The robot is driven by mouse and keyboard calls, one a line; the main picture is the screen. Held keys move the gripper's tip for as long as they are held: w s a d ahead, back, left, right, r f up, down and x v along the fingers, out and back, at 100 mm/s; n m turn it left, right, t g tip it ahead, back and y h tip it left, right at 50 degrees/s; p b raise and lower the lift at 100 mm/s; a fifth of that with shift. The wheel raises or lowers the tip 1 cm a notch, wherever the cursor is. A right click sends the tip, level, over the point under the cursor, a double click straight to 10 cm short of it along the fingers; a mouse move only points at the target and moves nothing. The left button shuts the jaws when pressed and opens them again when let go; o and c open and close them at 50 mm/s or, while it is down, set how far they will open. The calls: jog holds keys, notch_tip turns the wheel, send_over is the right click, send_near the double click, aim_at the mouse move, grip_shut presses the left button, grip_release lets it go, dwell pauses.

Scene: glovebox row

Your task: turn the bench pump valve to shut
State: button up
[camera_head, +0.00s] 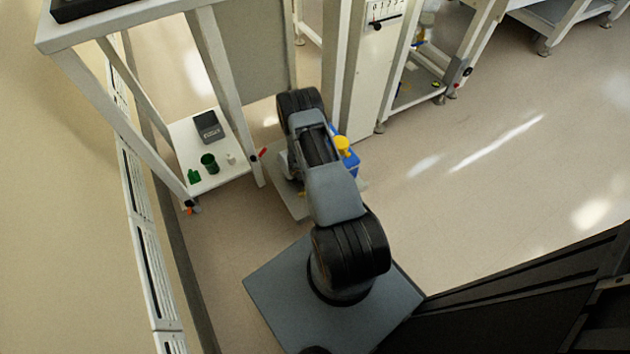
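A blue unit (351,162) with a yellow knob (343,145) on top shows just right of my arm. It is partly covered by the arm, and I cannot tell for sure that it is the bench pump. A small red piece (263,153) sticks out left of my arm, and it may be a valve lever. Its mount and its turn position cannot be made out. My arm reaches up the middle of the view over a light plate (292,205). My gripper is hidden behind the arm.
A white shelf (222,176) at left holds a dark grey device (208,126), a green cup (209,163) and small bottles. White frame posts stand behind and left of my arm. A white cabinet (370,80) stands at upper middle. The floor (480,190) at right is clear.

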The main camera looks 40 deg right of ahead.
grip_shut()
dwell(0.3)
